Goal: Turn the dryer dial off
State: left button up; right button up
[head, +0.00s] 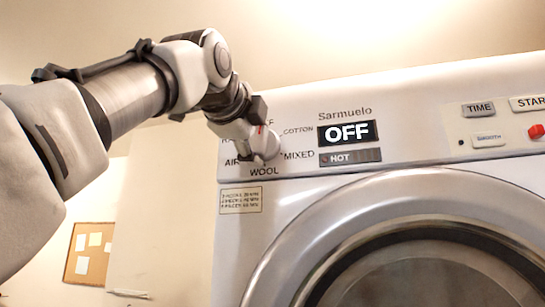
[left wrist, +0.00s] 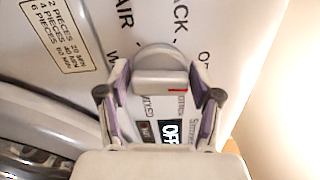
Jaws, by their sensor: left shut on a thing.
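The dryer dial (left wrist: 158,62) is a pale round knob with a raised grip bar and a short red mark, seen in the left wrist view. In the head view it is mostly hidden by my left gripper (head: 256,138). My left gripper (left wrist: 160,96) is shut on the dial, with one finger at each end of its bar. The dryer's display (head: 347,133) reads OFF, with HOT on a strip below. Labels such as COTTON, MIXED, WOOL and AIR surround the dial; some are covered. My right gripper is not in view.
The white dryer (head: 290,190) fills the right side, with its round door (head: 270,263) below the panel. TIME (head: 479,109), SMOOTH (head: 488,140) and START (head: 529,103) labels and a red button (head: 536,132) are at the right. A corkboard (head: 88,254) hangs at the lower left.

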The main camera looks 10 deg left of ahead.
pick_arm(q)
jog(key=shift+n, duration=0.6)
jog(key=shift+r, duration=0.1)
jog(key=o, duration=0.8)
jog(key=shift+o, duration=1.1)
jog(key=shift+w, duration=0.15)
jog(key=shift+w+d, duration=0.2)
jog(key=shift+w, duration=0.15)
jog(key=shift+s+a, duration=0.15)
jog(key=shift+s, duration=0.15)
